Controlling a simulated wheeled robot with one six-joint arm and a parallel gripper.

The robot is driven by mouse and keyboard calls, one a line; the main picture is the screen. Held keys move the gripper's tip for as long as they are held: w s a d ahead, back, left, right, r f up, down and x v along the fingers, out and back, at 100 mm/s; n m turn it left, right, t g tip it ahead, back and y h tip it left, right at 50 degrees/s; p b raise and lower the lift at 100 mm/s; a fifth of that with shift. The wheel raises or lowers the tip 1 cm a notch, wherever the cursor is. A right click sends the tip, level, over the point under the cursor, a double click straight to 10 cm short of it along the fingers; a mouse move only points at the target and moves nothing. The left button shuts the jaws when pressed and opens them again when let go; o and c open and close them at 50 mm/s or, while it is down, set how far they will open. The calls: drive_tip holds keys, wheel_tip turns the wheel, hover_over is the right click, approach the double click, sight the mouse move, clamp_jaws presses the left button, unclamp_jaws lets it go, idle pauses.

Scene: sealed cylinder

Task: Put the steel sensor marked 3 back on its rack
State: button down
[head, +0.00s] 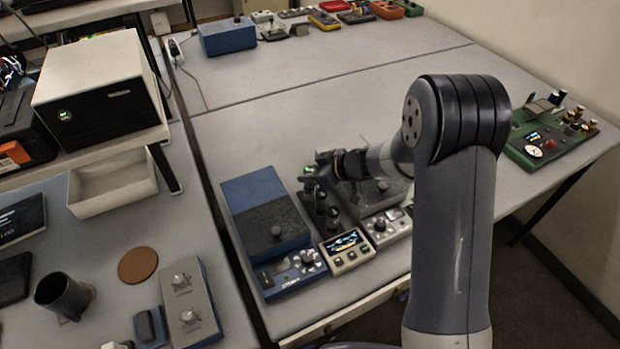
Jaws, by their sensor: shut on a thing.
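My gripper (315,172) is above a small dark rack (345,226) in the middle of the near table. It is shut on a small sensor, mostly hidden by the fingers; its mark cannot be read. Two dark upright cylinders (333,216) stand on the rack, just below the gripper. At this size I cannot tell whether the held sensor touches the rack.
A blue box with a dark lid (258,205) stands left of the rack. A small display unit (347,250) is in front, and a grey box with knobs (386,226) is to the right. A green instrument board (548,135) is far right.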

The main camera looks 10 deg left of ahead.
drive_tip(key=shift+f, duration=1)
drive_tip(key=shift+f, duration=0.1)
drive_tip(key=c, duration=1.1)
unclamp_jaws()
drive_tip(key=shift+d+r, duration=0.15)
drive_tip(key=shift+r, duration=0.1)
drive_tip(key=v, duration=1.1)
drive_tip(key=shift+s+d+r, duration=0.2)
drive_tip(key=shift+f, duration=0.1)
